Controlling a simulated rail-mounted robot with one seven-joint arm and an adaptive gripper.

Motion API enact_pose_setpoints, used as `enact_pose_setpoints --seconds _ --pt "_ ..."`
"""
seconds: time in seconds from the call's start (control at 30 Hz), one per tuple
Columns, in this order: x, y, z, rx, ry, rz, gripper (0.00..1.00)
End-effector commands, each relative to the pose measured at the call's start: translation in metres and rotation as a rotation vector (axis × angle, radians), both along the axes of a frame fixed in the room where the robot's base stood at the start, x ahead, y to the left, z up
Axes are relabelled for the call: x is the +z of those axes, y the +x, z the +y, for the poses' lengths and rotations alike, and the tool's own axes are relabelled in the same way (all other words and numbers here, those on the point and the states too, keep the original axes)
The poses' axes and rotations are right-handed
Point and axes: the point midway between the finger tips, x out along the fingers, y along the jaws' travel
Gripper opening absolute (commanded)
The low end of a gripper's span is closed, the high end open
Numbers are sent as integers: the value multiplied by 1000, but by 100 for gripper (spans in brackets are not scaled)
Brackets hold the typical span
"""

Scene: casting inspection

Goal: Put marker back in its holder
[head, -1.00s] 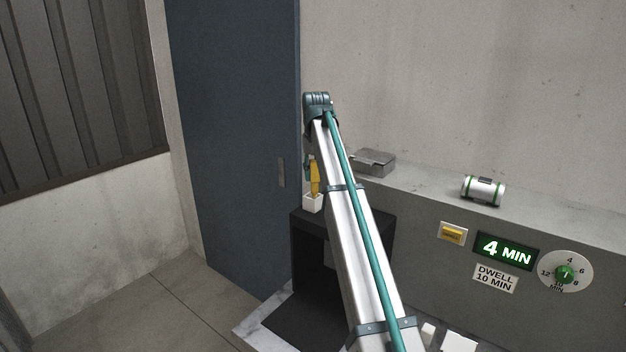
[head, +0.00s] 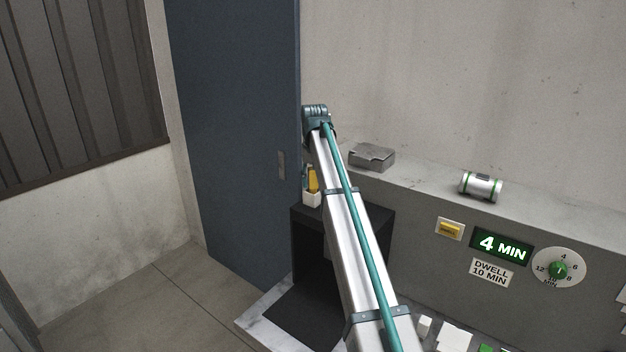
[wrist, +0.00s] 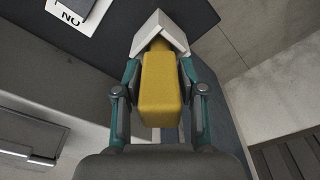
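The yellow marker (wrist: 160,88) stands between the two teal fingers of my gripper (wrist: 160,80) in the wrist view, and the fingers press on its sides. In the head view the marker (head: 313,180) shows just left of my arm, with a teal finger beside it. The white holder (head: 311,198) sits on a black stand, partly behind my arm. In the wrist view the holder (wrist: 158,24) surrounds the marker's far end, which goes in at its opening. How deep the marker sits is hidden.
The black stand (head: 300,230) is by a blue door (head: 235,130). A grey ledge to the right bears a grey metal box (head: 372,155) and a silver-green cylinder (head: 480,186). A panel with a "4 MIN" display (head: 502,246) and a dial (head: 558,270) faces front.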

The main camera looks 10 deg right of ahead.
Motion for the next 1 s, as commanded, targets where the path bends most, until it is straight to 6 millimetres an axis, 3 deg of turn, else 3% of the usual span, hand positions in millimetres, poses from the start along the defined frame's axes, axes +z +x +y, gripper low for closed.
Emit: enact_pose_setpoints --seconds 0.07,0.53,0.67,1.0 --pt "0 0 0 0 0 0 57" --pt "10 0 0 0 0 -2 57" --pt "26 -1 0 0 0 -3 57" --pt "91 -9 1 0 0 -3 57"
